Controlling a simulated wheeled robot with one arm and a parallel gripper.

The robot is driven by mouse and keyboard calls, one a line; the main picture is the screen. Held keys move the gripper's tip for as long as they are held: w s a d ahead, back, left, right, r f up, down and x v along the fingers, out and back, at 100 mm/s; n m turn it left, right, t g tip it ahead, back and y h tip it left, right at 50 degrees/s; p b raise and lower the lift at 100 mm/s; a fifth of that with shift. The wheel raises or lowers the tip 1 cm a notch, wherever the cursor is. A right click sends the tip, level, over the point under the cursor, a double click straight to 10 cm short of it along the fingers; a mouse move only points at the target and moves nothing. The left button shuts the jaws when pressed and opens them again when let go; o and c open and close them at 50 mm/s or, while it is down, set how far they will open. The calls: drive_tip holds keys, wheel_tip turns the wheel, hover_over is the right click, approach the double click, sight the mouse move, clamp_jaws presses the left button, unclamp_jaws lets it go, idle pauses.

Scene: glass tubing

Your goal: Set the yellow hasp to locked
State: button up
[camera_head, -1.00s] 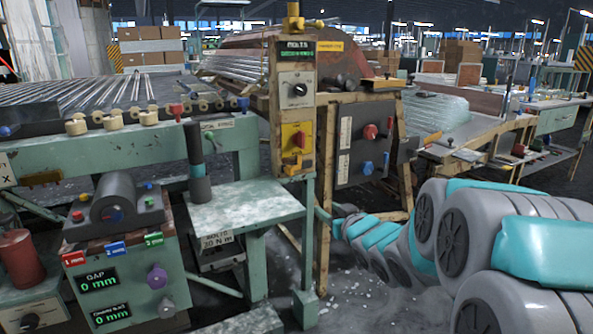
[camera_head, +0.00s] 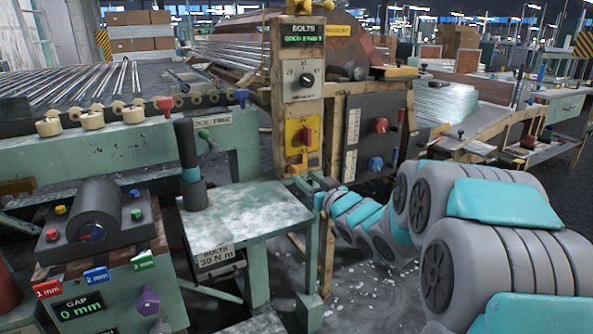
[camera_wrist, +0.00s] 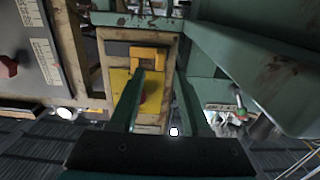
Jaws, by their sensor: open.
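My gripper (camera_wrist: 161,74) is open and empty in the wrist view, with two green fingers apart. One fingertip overlaps the hasp in the picture; I cannot tell whether they touch. That finger partly hides the red handle. In the head view, the gripper is small near the post's lower part.
A green side table (camera_head: 240,212) stands left of and below the post. A grey panel (camera_head: 372,131) with red and blue knobs is right of it. In the wrist view, the green structure (camera_wrist: 262,60) at upper right leaves little room there.

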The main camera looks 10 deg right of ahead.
sight(298, 170)
drive_tip(key=shift+x, duration=2.5)
drive_tip(key=shift+s, duration=0.1)
drive_tip(key=shift+c, duration=0.2)
clamp_jaws()
